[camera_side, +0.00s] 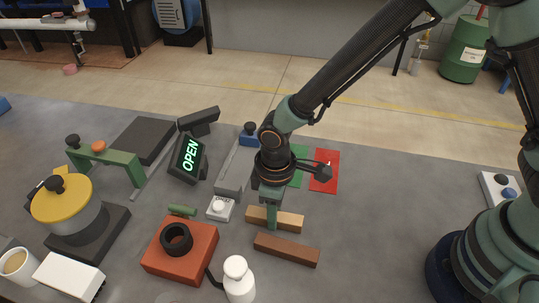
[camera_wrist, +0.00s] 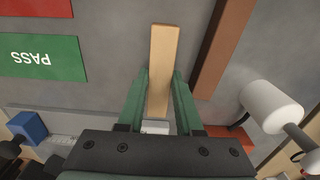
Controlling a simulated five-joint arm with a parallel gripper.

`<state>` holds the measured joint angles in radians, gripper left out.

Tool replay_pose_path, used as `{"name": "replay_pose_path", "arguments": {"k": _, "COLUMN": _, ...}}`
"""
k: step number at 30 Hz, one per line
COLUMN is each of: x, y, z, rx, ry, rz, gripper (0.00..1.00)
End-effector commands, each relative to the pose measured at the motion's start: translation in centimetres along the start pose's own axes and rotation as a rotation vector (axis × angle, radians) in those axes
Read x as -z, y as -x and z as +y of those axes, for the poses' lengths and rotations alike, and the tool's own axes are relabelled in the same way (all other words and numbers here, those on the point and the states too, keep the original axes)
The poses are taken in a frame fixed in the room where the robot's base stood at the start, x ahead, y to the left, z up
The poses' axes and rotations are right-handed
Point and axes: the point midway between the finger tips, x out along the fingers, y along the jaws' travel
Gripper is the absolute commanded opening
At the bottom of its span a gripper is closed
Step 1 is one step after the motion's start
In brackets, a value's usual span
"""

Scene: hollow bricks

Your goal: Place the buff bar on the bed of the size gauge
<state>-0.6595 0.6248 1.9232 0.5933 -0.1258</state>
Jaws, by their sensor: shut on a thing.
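The buff bar (camera_side: 287,221) is a light wooden-coloured bar near the middle of the table. My gripper (camera_side: 271,222) points down and is shut on it. In the wrist view the buff bar (camera_wrist: 164,55) runs between the two green fingers of my gripper (camera_wrist: 160,80) and extends beyond them. I cannot tell whether the bar touches the table. A long grey bed with a blue block (camera_side: 249,135) at its far end, apparently the size gauge (camera_side: 232,178), lies left of my gripper, behind a small white button box. My gripper partly hides the area behind it.
A brown bar (camera_side: 286,250) lies close in front of the buff bar. An OPEN display (camera_side: 188,158) stands beyond. Green (camera_side: 299,165) and red (camera_side: 331,180) mats lie behind.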

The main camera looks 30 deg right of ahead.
Motion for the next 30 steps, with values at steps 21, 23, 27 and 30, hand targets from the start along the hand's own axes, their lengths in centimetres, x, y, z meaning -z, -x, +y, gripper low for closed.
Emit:
{"name": "replay_pose_path", "arguments": {"k": 21, "x": 0.1, "y": 14.7, "z": 0.0, "rx": -0.001, "ry": 0.000, "rz": 0.008, "gripper": 0.00}}
{"name": "replay_pose_path", "arguments": {"k": 23, "x": 0.1, "y": 15.9, "z": 0.0, "rx": -0.001, "ry": 0.000, "rz": 0.007, "gripper": 0.00}}
{"name": "replay_pose_path", "arguments": {"k": 27, "x": 0.1, "y": 18.2, "z": 0.0, "rx": -0.001, "ry": 0.000, "rz": 0.004, "gripper": 0.00}}
{"name": "replay_pose_path", "arguments": {"k": 30, "x": 0.1, "y": 19.2, "z": 0.1, "rx": 0.000, "ry": -0.002, "rz": 0.003, "gripper": 0.00}}
